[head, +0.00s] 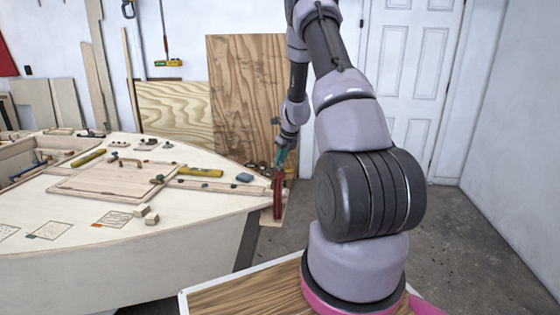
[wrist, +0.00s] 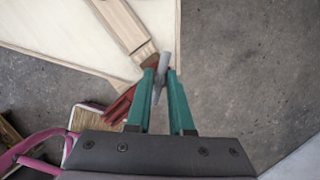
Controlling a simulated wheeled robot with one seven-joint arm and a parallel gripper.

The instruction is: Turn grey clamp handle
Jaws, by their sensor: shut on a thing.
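The grey clamp handle (wrist: 165,61) shows in the wrist view as a short grey bar between my green fingertips. My gripper (wrist: 162,74) is shut on it. The red clamp (wrist: 121,105) lies just left of the fingers, beside the end of a wooden strip at the hull's edge. In the head view my gripper (head: 281,157) is at the right tip of the hull, above the red clamp (head: 278,192). The handle is too small to make out there.
The plywood hull (head: 120,262) fills the left, with blocks, tools and a wooden hatch panel (head: 115,180) on its deck. Plywood sheets (head: 245,90) lean on the wall behind. Concrete floor (head: 480,235) is clear at right.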

